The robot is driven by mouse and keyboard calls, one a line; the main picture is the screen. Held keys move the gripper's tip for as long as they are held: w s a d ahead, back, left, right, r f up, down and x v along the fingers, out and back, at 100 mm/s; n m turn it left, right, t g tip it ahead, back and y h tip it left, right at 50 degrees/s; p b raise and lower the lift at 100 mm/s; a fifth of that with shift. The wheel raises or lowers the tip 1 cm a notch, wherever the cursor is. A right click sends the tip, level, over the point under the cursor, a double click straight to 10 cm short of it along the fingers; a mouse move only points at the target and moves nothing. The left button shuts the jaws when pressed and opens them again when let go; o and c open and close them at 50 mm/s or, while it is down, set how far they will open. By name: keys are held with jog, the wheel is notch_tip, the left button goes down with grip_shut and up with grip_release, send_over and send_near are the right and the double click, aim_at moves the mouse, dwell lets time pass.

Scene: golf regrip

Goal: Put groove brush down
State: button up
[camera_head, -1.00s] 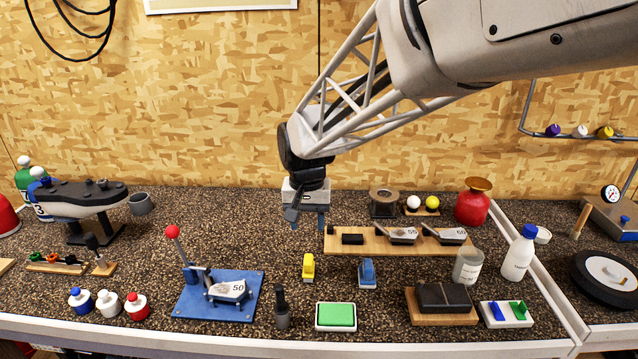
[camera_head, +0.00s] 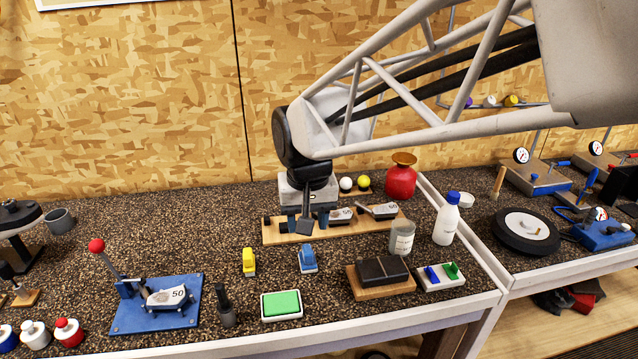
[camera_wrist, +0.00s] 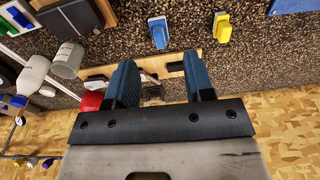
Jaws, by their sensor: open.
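A small yellow brush-like block (camera_head: 249,262) and a small blue one (camera_head: 308,259) stand apart on the speckled bench top, in front of the wooden board. I cannot tell which of them is the groove brush. In the wrist view the blue block (camera_wrist: 158,31) and the yellow block (camera_wrist: 223,28) lie beyond my fingertips, touched by neither. My gripper (camera_head: 306,223) hangs over the left part of the wooden board, behind both blocks. In the wrist view its blue fingers (camera_wrist: 160,75) are spread with nothing held between them.
The wooden board (camera_head: 280,232) carries club heads (camera_head: 380,210). A glass jar (camera_head: 402,238), a white bottle (camera_head: 447,220) and a dark block on a wooden base (camera_head: 382,271) stand to the right. A green pad (camera_head: 282,304) and a blue-based lever tool (camera_head: 155,310) are in front.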

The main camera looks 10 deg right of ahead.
jog(key=s+d, duration=0.5)
jog(key=s, duration=0.3)
jog(key=s+d+t, duration=0.1)
jog(key=s+d, duration=0.4)
jog(key=s, duration=0.3)
jog(key=shift+d+f, duration=0.25)
jog(key=shift+f, duration=0.1)
jog(key=shift+o, duration=0.5)
jog(key=o, duration=0.4)
jog(key=shift+c, duration=0.2)
